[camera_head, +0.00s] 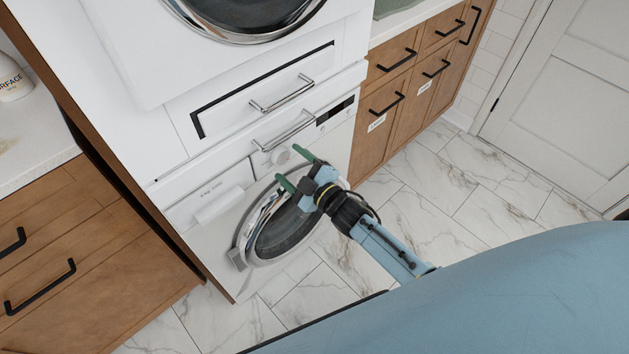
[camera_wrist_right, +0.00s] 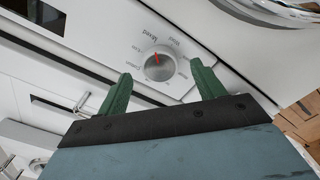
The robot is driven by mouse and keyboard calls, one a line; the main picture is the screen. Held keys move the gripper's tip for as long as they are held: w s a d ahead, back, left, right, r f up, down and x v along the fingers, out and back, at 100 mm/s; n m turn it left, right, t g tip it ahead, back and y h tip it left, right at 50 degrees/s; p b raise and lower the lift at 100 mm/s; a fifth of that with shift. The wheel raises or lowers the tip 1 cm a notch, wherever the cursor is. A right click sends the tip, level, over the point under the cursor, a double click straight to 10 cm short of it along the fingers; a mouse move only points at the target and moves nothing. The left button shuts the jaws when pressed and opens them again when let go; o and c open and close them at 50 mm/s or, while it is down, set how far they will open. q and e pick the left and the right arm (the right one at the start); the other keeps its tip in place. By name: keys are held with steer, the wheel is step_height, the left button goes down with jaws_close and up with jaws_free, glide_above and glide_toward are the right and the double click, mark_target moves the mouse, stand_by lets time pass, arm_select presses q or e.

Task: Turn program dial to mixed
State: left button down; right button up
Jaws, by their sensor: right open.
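The program dial (camera_head: 280,155) is a round knob on the white front of the lower washing machine. In the right wrist view the dial (camera_wrist_right: 160,68) is silver-grey with a red pointer mark, ringed by printed words including Mixed, Wool and Cotton. The mark points up and slightly left, near Mixed; I cannot tell whether it lines up exactly. My right gripper (camera_head: 293,167) is open and empty in front of the dial. Its green fingers are spread, one to each side of the dial in the wrist view, apparently short of it. My left gripper is not in view.
The round washer door (camera_head: 285,225) lies just below the dial. Bar handles (camera_head: 285,130) stick out above it. A second machine sits on top. Wooden cabinets (camera_head: 385,115) with black handles stand at both sides. The marble floor (camera_head: 470,190) at right is clear.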

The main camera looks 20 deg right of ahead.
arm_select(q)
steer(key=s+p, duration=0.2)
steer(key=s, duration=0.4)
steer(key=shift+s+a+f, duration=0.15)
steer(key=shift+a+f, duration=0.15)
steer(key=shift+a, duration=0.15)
arm_select(e)
steer(key=v, duration=1.1)
steer(key=shift+s, duration=0.25)
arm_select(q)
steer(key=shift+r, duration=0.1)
arm_select(e)
steer(key=shift+d, duration=0.1)
